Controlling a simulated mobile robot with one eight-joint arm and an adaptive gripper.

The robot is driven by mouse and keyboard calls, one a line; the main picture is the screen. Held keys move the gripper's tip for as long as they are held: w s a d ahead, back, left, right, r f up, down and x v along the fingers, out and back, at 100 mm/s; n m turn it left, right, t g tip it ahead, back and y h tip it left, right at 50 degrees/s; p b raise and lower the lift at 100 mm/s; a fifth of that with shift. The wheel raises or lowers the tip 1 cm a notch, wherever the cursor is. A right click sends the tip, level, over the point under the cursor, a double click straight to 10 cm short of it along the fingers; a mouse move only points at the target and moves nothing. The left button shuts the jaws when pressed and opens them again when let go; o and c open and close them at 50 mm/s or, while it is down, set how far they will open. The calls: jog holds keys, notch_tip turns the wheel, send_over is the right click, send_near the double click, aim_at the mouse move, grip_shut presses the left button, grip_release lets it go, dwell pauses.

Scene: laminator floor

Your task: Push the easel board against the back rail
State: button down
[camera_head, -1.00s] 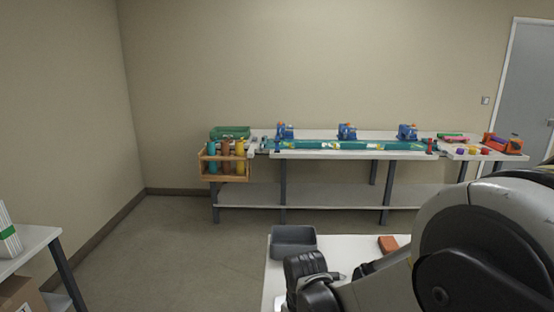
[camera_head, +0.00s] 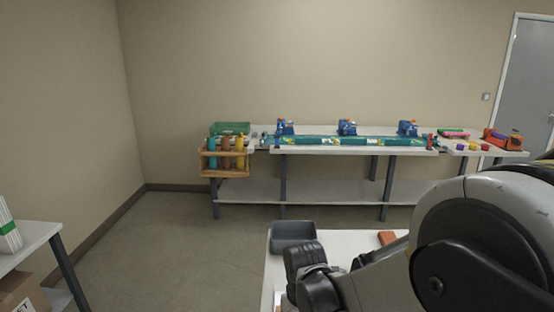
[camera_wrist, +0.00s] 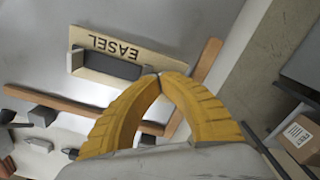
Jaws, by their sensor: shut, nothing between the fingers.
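In the wrist view, a pale wooden board (camera_wrist: 150,58) marked "EASEL" lies on the white table, its letters upside down. A dark grey bar (camera_wrist: 108,64) with a pale end piece sits along its near side. My gripper (camera_wrist: 160,76) has yellow ribbed fingers with the tips together and nothing between them. The tips are just below and right of the board's label; whether they touch it I cannot tell. A brown wooden rail (camera_wrist: 75,106) runs below the board, and another brown strip (camera_wrist: 207,60) stands to its right. Which is the back rail is unclear. The head view hides the fingers.
Small grey pieces (camera_wrist: 42,116) lie left of the fingers. In the head view, a grey bin (camera_head: 293,236) and a brown block (camera_head: 387,238) sit on the near white table (camera_head: 345,243). A long workbench (camera_head: 330,196) stands by the wall, with open floor before it.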

jog(key=shift+w, duration=0.3)
jog(key=shift+w, duration=0.4)
jog(key=shift+w, duration=0.1)
jog(key=shift+w, duration=0.45)
jog(key=shift+w+d, duration=0.1)
jog(key=shift+w, duration=0.1)
jog(key=shift+w+f+b, duration=0.1)
jog(key=shift+w+b, duration=0.25)
jog(key=shift+w, duration=0.05)
jog(key=shift+w, duration=0.15)
jog(key=shift+w, duration=0.4)
jog(key=shift+w, duration=0.1)
